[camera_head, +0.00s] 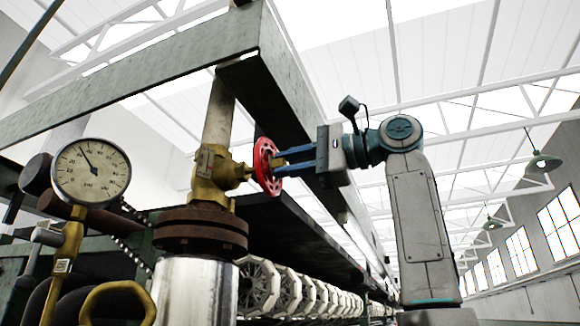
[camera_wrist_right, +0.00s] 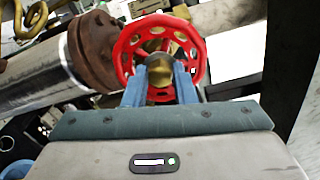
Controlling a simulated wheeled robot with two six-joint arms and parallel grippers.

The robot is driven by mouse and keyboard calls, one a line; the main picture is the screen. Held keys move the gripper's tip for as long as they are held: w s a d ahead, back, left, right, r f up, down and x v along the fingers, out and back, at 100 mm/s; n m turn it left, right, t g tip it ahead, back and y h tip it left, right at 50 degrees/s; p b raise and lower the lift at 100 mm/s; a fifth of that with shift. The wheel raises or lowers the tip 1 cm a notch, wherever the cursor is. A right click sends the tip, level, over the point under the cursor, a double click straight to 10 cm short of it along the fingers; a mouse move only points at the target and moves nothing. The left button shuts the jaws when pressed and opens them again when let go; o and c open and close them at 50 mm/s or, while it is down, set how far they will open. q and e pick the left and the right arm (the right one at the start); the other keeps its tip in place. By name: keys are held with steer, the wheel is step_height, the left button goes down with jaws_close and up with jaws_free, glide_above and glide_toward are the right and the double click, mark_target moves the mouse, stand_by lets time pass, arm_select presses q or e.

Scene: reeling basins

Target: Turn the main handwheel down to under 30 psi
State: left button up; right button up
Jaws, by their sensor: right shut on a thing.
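The red handwheel (camera_head: 264,164) with round holes sits on the brass valve (camera_head: 212,177) on the pipe. My right gripper (camera_head: 279,165) comes from the right, and its blue fingers reach to the wheel. In the right wrist view, the fingers (camera_wrist_right: 160,82) are shut on the middle of the red wheel (camera_wrist_right: 126,50), one each side of its brass hub (camera_wrist_right: 159,72). The round psi gauge (camera_head: 92,170) is at the left; its needle points up and left, at roughly 40, though the small numbers are hard to read. My left gripper is not in view.
A steel beam frame (camera_head: 165,66) passes above and beside the valve, close to my right arm. A rusty flange (camera_head: 201,232) and shiny pipe (camera_head: 197,290) stand below. A row of white reels (camera_head: 258,285) runs behind. A yellow handle (camera_head: 118,290) is at lower left.

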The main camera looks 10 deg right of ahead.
steer(key=m+b, duration=0.6)
steer(key=m, duration=1)
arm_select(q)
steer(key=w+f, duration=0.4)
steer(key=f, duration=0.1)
arm_select(e)
steer(key=o, duration=0.9)
steer(key=shift+c, duration=0.2)
arm_select(q)
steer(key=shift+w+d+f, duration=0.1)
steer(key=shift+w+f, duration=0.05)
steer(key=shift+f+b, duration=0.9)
steer(key=shift+b, duration=0.25)
arm_select(e)
steer(key=v, duration=0.7)
steer(key=shift+a, duration=0.1)
